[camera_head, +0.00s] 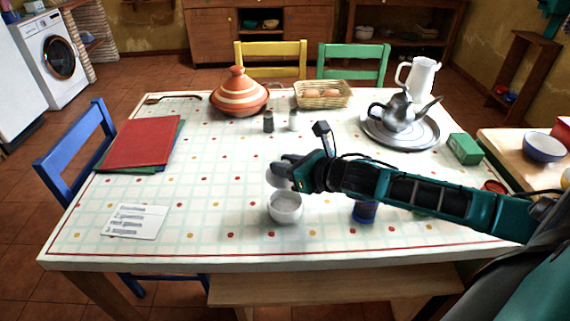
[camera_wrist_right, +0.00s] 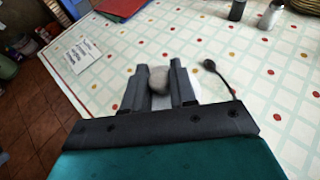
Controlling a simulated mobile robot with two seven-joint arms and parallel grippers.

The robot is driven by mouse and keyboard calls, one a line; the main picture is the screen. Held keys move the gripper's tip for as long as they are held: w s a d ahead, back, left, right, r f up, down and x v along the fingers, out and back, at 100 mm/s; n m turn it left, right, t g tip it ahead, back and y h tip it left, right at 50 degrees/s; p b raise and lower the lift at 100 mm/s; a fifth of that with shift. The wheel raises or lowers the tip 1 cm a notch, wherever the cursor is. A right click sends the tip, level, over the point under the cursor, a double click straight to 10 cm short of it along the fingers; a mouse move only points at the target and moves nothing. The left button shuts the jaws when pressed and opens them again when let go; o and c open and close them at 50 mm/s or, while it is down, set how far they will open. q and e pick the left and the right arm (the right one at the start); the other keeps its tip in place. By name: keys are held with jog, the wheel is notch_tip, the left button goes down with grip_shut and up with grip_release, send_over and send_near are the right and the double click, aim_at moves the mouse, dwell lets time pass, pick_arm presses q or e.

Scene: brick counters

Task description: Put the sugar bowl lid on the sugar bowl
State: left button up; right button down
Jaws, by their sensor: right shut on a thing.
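The sugar bowl (camera_head: 285,210) is a small whitish-grey bowl standing near the front middle of the table. The sugar bowl lid (camera_head: 277,176) is pale grey and hangs just above and slightly behind the bowl in the head view. My right gripper (camera_head: 284,164) is shut on the lid from the right side. In the right wrist view a grey rounded part of the lid (camera_wrist_right: 158,78) sits between the two fingers, with something white partly hidden below it. Whether the lid touches the bowl's rim cannot be told. My left gripper is not in view.
A dark spoon (camera_wrist_right: 214,74) lies near the fingers in the wrist view. A blue cup (camera_head: 364,212) stands right of the bowl, under my forearm. A card (camera_head: 135,221) lies at left. Dark and white shakers (camera_head: 268,122) stand farther back.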

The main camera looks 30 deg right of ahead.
jog(key=shift+s+a+r+m+h+p, duration=0.1)
jog(key=shift+r+m+h+p, duration=0.05)
jog(key=shift+m+h+p, duration=0.45)
jog(key=shift+f+t+h+b, duration=0.3)
jog(key=shift+f+b, duration=1.2)
jog(key=shift+f, duration=0.6)
jog(key=shift+f+b, duration=0.6)
jog(key=shift+f, duration=0.8)
jog(key=shift+f, duration=0.1)
jog(key=shift+f, duration=0.3)
